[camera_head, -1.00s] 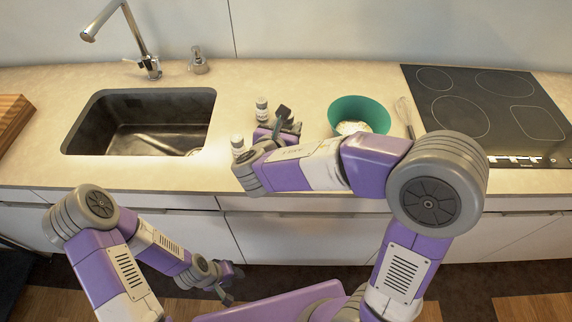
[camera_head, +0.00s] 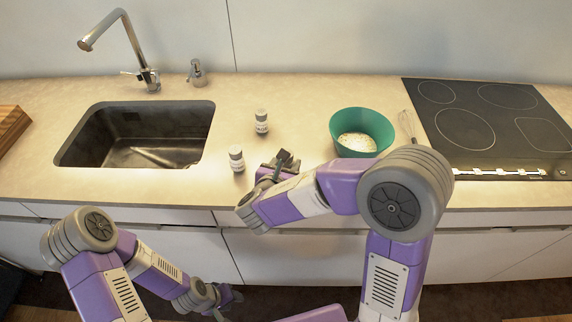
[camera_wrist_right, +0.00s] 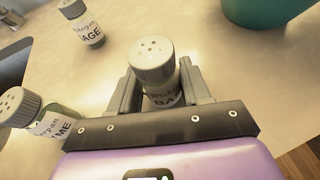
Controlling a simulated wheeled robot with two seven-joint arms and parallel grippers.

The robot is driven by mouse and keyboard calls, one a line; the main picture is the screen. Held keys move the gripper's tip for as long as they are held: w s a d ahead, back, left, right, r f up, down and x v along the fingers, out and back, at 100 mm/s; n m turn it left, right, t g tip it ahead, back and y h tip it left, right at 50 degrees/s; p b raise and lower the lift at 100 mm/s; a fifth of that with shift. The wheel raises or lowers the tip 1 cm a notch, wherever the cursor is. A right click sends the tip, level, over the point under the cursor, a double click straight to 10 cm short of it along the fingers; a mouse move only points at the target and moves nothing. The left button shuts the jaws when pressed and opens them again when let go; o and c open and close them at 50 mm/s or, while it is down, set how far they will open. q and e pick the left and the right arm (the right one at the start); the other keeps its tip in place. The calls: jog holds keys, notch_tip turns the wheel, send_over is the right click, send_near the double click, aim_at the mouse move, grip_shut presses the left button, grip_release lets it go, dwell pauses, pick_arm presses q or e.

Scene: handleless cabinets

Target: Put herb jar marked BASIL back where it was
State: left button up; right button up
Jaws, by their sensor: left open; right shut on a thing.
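My right gripper (camera_head: 282,163) is over the front part of the counter, to the right of two standing jars. In the right wrist view my right gripper (camera_wrist_right: 158,92) is shut on a herb jar (camera_wrist_right: 162,95) with a grey, holed cap and a label reading "BA...", the rest being hidden. In the head view I cannot make this jar out behind the gripper, and I cannot tell whether it touches the counter. My left gripper (camera_head: 226,302) is open and empty, low in front of the cabinets.
A jar (camera_head: 261,121) labelled "AGE" in the wrist view (camera_wrist_right: 90,33) and a nearer jar (camera_head: 236,158) ending in "ME" (camera_wrist_right: 48,122) stand left of the right gripper. A green bowl (camera_head: 376,122), whisk (camera_head: 408,124) and hob (camera_head: 475,135) are right; the sink (camera_head: 135,135) is left.

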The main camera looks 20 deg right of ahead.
jog(key=shift+f, duration=0.15)
jog(key=o, duration=1.1)
jog(key=shift+c, duration=0.2)
jog(key=shift+r, duration=0.2)
jog(key=p+v, duration=0.2)
jog(key=v, duration=1)
jog(key=shift+p, duration=0.35)
